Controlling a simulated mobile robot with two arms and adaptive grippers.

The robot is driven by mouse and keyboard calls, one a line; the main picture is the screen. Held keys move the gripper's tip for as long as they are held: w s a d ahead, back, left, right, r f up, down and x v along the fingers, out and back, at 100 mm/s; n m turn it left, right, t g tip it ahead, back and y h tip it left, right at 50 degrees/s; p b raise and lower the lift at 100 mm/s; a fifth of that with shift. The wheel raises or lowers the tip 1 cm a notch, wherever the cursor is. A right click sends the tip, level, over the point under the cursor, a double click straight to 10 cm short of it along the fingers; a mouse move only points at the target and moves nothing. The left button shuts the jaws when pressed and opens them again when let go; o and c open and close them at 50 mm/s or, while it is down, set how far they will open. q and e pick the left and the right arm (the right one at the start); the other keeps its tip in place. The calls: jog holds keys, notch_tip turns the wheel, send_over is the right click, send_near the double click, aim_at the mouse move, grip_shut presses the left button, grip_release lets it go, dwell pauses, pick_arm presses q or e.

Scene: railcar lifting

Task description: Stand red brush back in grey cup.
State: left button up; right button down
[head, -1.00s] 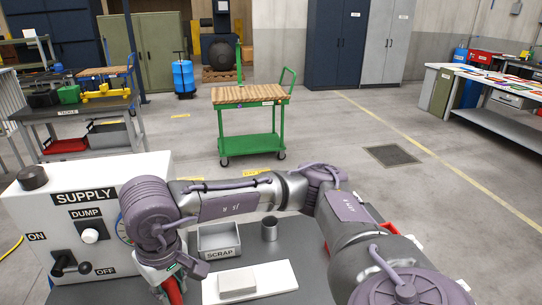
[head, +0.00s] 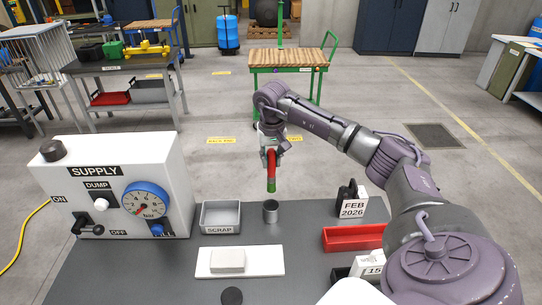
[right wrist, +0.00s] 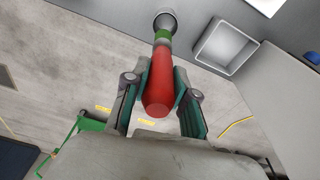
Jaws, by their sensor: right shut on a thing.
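My right gripper (head: 270,158) is shut on the red brush (head: 271,170) and holds it upright, green end down. The grey cup (head: 270,216) stands on the dark bench just below the brush. In the head view a small gap shows between the brush's green end and the cup's rim. In the right wrist view the red handle (right wrist: 160,80) is between the fingers, and its green part points at the cup (right wrist: 164,20), whose rim it partly overlaps. My left gripper is not in view.
The scrap tray (head: 221,217) stands left of the cup. A white board with a grey block (head: 228,260) lies in front. The supply box (head: 115,190) is at the left.

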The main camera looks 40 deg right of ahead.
aim_at(271, 190)
jog(key=shift+a, duration=0.15)
jog(key=shift+f+b, duration=0.85)
jog(key=shift+f, duration=0.3)
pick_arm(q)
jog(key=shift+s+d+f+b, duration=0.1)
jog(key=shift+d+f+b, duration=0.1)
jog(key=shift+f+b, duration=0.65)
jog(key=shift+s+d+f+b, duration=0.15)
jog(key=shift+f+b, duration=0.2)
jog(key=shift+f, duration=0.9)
pick_arm(e)
jog(key=shift+f, duration=1.8)
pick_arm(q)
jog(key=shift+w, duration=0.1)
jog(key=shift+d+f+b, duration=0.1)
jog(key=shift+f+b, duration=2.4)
pick_arm(e)
jog(key=shift+f, duration=3.35)
jog(key=c, duration=0.9)
grip_release()
jog(key=shift+o, duration=0.2)
